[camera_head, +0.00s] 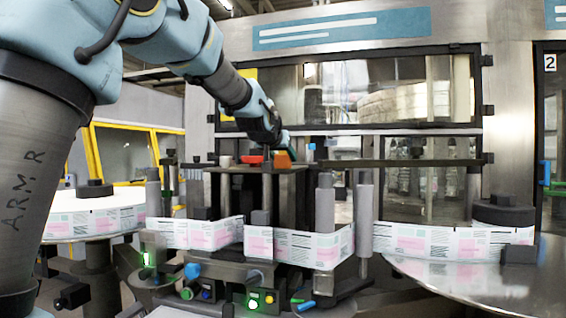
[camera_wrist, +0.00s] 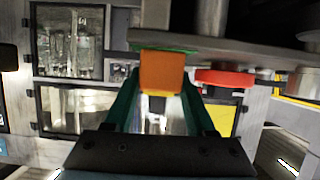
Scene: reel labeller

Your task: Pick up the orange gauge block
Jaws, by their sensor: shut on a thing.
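The orange gauge block (camera_wrist: 162,72) is between the green fingers of my gripper (camera_wrist: 160,92) in the wrist view. My gripper is shut on it. In the head view the orange block (camera_head: 283,159) shows at the right end of a small dark platform (camera_head: 262,169), with my gripper (camera_head: 284,146) at it from above. The fingers are small there and partly hidden. I cannot tell whether the block still touches the platform.
A red dish (camera_head: 251,159) is just left of the block; it also shows in the wrist view (camera_wrist: 226,77). A label web (camera_head: 300,246) runs between metal rollers (camera_head: 325,210) below. A glass-fronted machine cabinet (camera_head: 400,90) stands behind.

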